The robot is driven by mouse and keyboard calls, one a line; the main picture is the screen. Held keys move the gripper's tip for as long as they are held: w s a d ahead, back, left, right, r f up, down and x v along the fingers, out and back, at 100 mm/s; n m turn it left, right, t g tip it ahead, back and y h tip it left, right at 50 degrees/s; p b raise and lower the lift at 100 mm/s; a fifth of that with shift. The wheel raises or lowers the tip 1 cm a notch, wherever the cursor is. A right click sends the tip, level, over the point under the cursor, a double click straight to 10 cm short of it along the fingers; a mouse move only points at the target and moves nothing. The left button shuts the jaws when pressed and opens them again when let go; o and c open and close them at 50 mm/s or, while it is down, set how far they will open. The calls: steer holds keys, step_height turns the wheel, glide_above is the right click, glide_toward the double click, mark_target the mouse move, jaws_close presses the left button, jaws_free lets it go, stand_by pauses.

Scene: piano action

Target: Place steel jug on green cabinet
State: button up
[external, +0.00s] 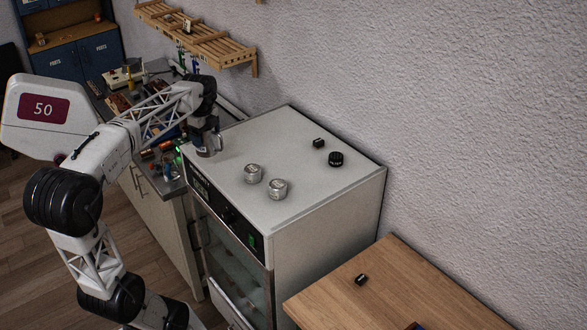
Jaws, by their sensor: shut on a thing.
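My gripper (206,127) points down at the left end of the pale cabinet's top. It is shut on the steel jug (209,147), a small grey metal vessel that looks upright. The gripper partly hides the jug's upper part. The jug is over or on the left corner of the top; I cannot tell whether it touches the surface. The pale grey-white cabinet (297,142) has a dark control panel and a glass door at the front. No cabinet looks clearly green.
Two silvery round tins (278,189) stand near the cabinet's front edge. A black round knob-like piece (336,159) and a small black block (319,143) lie farther back. A cluttered workbench (172,187) adjoins at left. A wooden table (405,280) stands at right.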

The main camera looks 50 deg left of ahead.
steer(key=w+d+m, duration=0.3)
steer(key=w+d, duration=0.7)
steer(key=d, duration=0.3)
steer(key=w+d+m, duration=0.4)
steer(key=w+d, duration=0.5)
steer(key=d, duration=0.5)
steer(key=d+m, duration=0.6)
steer(key=d, duration=2.9)
step_height(320, 180, down, 33)
steer(key=shift+w, duration=0.2)
steer(key=shift+w+d, duration=0.1)
steer(key=shift+d, duration=0.05)
steer(key=w+d+f, duration=0.1)
steer(key=w+d, duration=0.6)
steer(key=w, duration=0.6)
steer(key=shift+w+d+f, duration=0.15)
steer(key=shift+w+d, duration=0.2)
steer(key=shift+d, duration=0.05)
steer(key=shift+f, duration=1.8)
